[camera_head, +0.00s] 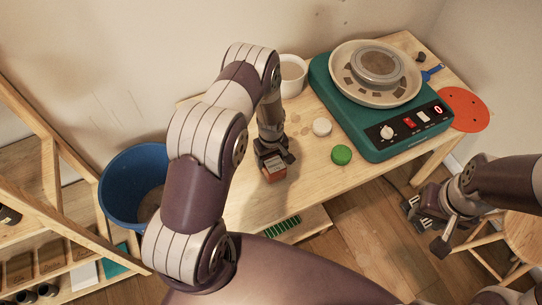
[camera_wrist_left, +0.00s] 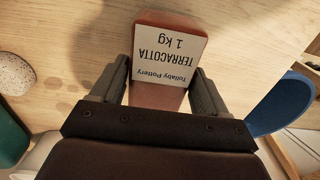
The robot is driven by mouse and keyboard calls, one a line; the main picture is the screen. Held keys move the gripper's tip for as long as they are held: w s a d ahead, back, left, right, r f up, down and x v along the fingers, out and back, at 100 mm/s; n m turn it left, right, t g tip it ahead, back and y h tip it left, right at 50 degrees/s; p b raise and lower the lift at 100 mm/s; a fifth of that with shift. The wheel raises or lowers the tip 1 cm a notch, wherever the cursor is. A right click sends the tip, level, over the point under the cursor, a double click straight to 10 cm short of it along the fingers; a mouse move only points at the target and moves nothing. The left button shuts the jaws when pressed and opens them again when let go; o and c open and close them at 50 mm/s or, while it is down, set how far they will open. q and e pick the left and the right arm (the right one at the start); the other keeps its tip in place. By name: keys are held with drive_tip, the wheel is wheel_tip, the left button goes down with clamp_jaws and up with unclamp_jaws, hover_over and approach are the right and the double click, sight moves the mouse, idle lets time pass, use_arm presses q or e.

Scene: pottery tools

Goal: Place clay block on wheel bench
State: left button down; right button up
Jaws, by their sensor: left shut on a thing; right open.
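The clay block (camera_head: 273,173) is reddish-brown and sits at the front left part of the wooden wheel bench (camera_head: 310,180). In the left wrist view the block (camera_wrist_left: 160,97) shows a white label reading "TERRACOTTA 1 kg". My left gripper (camera_head: 272,158) is shut on the block, with a finger on each side of it (camera_wrist_left: 158,85). The block is at or just above the bench top; I cannot tell whether it touches. My right gripper (camera_head: 430,215) is open and empty, off the bench's front right side above the floor.
A green pottery wheel (camera_head: 375,145) fills the bench's right part. A blue bin (camera_head: 120,190) is left of the bench. A stool (camera_head: 520,235) is at right.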

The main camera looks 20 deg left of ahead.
use_arm(q)
drive_tip(key=shift+f, duration=0.15)
unclamp_jaws()
wheel_tip(320, 180, up, 12)
drive_tip(key=b, duration=0.1)
wheel_tip(320, 180, up, 6)
drive_tip(key=m, duration=0.3)
hover_over(271, 158)
drive_tip(key=s+d, duration=0.1)
drive_tip(key=s, duration=0.1)
drive_tip(key=s+d+r+m, duration=0.1)
drive_tip(key=s+r+m, duration=0.2)
drive_tip(key=s, duration=0.3)
drive_tip(key=s+d+r+m+t, duration=0.1)
drive_tip(key=s+r+m, duration=0.2)
drive_tip(key=s+r, duration=0.3)
drive_tip(key=shift+s+d+m, duration=0.2)
drive_tip(key=shift+s+m, duration=0.2)
drive_tip(key=shift+s, duration=0.25)
